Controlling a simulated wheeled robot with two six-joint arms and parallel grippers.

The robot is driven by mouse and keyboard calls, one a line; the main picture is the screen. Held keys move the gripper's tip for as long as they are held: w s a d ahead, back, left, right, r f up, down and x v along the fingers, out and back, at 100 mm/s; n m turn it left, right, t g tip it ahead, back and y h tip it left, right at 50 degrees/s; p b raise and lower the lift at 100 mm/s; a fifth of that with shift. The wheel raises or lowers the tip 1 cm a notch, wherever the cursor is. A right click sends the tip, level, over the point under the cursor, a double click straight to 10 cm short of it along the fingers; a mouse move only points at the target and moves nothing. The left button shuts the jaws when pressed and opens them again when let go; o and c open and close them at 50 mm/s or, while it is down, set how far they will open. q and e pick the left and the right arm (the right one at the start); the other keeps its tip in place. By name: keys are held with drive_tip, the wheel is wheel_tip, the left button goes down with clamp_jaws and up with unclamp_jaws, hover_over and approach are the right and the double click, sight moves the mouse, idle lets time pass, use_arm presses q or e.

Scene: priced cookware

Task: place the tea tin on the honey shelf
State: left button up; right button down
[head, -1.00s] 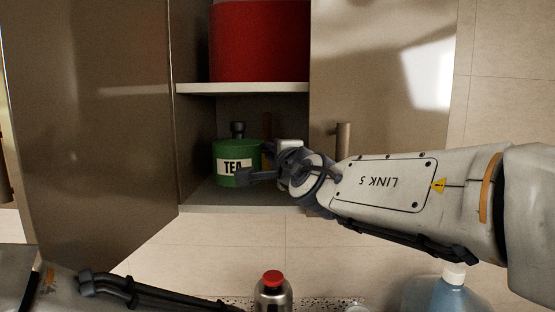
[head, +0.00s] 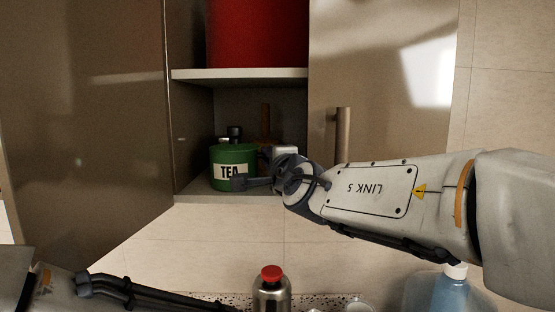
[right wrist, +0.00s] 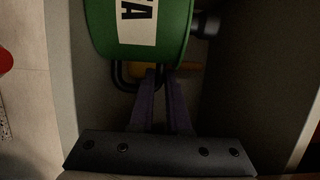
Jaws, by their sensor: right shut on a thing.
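The green tea tin (head: 233,168), with a white label reading TEA, is at the lower shelf (head: 190,199) of an open cupboard, close to its front edge. My right gripper (head: 252,182) comes in from the right and is shut on the tin at its right side. In the right wrist view the tin (right wrist: 140,30) is large at the top, with my narrow fingers (right wrist: 160,85) close together at its side, by a dark loop. I cannot tell whether the tin touches the shelf. My left gripper is out of view. No shelf label naming honey is readable.
A big red pot (head: 257,33) stands on the upper shelf (head: 240,74). The open door (head: 85,110) stands left. A red-capped bottle (head: 271,290) is below.

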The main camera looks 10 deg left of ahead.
drive_tip(key=c, duration=0.9)
unclamp_jaws()
